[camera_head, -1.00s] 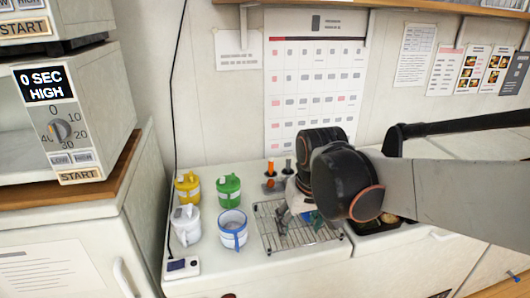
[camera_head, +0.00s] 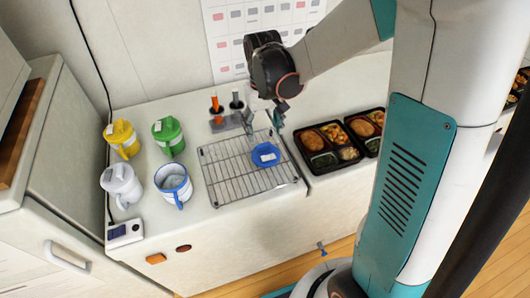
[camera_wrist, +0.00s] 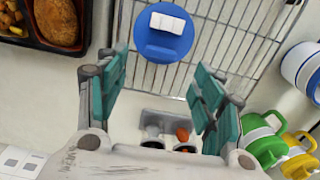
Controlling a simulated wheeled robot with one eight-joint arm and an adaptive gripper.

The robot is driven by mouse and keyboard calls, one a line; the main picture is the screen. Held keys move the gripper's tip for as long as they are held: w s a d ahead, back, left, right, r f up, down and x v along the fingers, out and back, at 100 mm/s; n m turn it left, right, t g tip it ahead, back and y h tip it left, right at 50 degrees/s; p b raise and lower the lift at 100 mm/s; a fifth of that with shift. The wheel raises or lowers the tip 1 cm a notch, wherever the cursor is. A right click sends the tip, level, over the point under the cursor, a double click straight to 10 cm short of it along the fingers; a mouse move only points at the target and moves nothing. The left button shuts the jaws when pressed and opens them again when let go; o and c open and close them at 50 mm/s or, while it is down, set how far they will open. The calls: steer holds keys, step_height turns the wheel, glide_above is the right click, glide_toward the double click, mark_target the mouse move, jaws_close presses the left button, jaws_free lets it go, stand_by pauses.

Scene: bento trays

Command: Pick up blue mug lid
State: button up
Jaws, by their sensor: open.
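The blue mug lid (camera_head: 265,155) lies on the right part of the wire rack (camera_head: 228,184). It also shows in the wrist view (camera_wrist: 165,48), top centre, with a white tab on it. My gripper (camera_head: 264,121) is open and empty, above the back part of the rack and behind the lid in the head view. In the wrist view my gripper (camera_wrist: 160,78) has its two teal finger pads spread wide, with the lid beyond the tips. The blue-rimmed white mug (camera_head: 173,186) stands uncovered left of the rack.
A yellow mug (camera_head: 122,139), a green mug (camera_head: 168,137) and a white mug (camera_head: 121,186) stand at the left. A small holder with an orange-handled item (camera_head: 214,104) is behind the rack. Bento trays (camera_head: 335,146) lie to the right.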

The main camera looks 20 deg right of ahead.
mark_target(263, 144)
step_height(263, 144, down, 7)
steer(key=shift+f+b, duration=0.15)
steer(key=shift+b, duration=1.1)
steer(key=c, duration=1.1)
